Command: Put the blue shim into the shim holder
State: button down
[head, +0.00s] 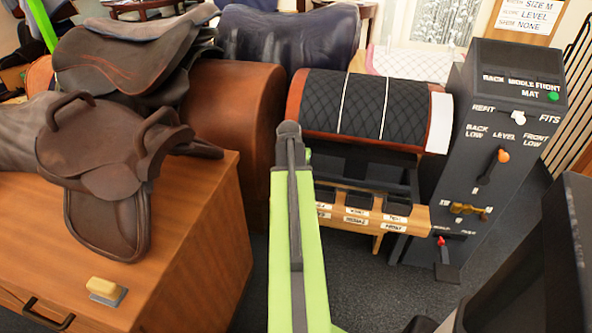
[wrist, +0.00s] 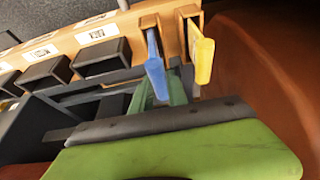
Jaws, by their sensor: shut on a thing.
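The blue shim (wrist: 154,66) is a thin strip in the wrist view. Its upper end in the picture meets a dark slot in the wooden rack (wrist: 170,32). How deep it sits there I cannot tell. My gripper (wrist: 163,88), with green fingers, is shut on the shim's lower end in the picture. A yellow shim (wrist: 202,60) stands in the adjoining slot to the right, close beside my gripper. In the head view, the wooden rack (head: 415,214) shows behind my green arm, which hides my gripper and the blue shim.
Several black bins (wrist: 103,53) with white labels line the rack to the left. A dark control post (head: 500,140) with levers stands right of the rack. A wooden cabinet (head: 190,235) with a brown saddle (head: 115,165) stands left. Grey floor is open below the rack.

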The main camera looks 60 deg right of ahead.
jog(key=shift+f+b, duration=0.3)
jog(key=shift+f, duration=0.3)
jog(key=c, duration=1.2)
grip_release()
jog(key=p+v, duration=1.6)
jog(key=v, duration=0.1)
jog(key=shift+r, duration=0.25)
jog(key=shift+a, duration=0.1)
jog(key=shift+s, duration=0.2)
